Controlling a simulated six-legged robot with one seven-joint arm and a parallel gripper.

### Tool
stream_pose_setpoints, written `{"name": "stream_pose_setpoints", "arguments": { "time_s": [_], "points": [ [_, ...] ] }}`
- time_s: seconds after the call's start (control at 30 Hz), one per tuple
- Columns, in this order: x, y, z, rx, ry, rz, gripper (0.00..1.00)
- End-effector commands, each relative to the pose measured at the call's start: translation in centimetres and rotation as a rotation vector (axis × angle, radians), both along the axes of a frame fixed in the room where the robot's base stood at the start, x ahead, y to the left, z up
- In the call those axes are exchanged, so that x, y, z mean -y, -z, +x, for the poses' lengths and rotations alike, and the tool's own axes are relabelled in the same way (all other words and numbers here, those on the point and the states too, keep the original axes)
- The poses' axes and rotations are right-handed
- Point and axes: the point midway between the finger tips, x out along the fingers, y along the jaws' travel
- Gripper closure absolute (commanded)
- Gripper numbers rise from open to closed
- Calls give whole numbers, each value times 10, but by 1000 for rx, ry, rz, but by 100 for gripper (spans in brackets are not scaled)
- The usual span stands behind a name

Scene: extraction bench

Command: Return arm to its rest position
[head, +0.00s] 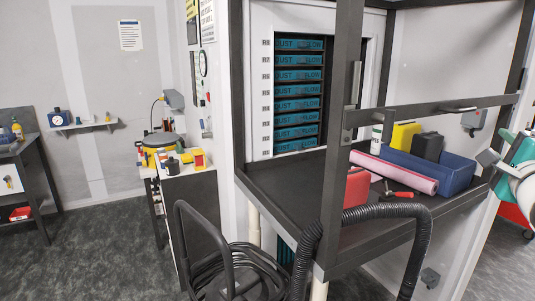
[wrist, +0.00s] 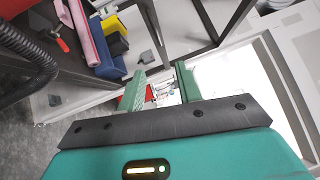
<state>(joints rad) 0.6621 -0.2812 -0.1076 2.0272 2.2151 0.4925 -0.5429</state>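My gripper (wrist: 160,85) shows in the wrist view with its two green fingers apart. The gap between them holds nothing that I can make out; blurred red and white things show beyond it. In the head view, a teal and white part of my arm (head: 522,165) is at the right edge, to the right of the extraction bench (head: 285,200) and clear of the things on it. The fingertips cannot be made out in the head view.
A dark frame post (head: 338,130) and a crossbar (head: 430,112) stand in front. A black hose (head: 420,235) loops at the front.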

Motion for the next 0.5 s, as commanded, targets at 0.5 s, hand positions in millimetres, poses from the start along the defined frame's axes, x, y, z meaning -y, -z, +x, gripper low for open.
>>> {"name": "stream_pose_setpoints", "arguments": {
  "time_s": [0.5],
  "points": [
    [-122,39,25,-209,-310,-240,66]
  ]
}}
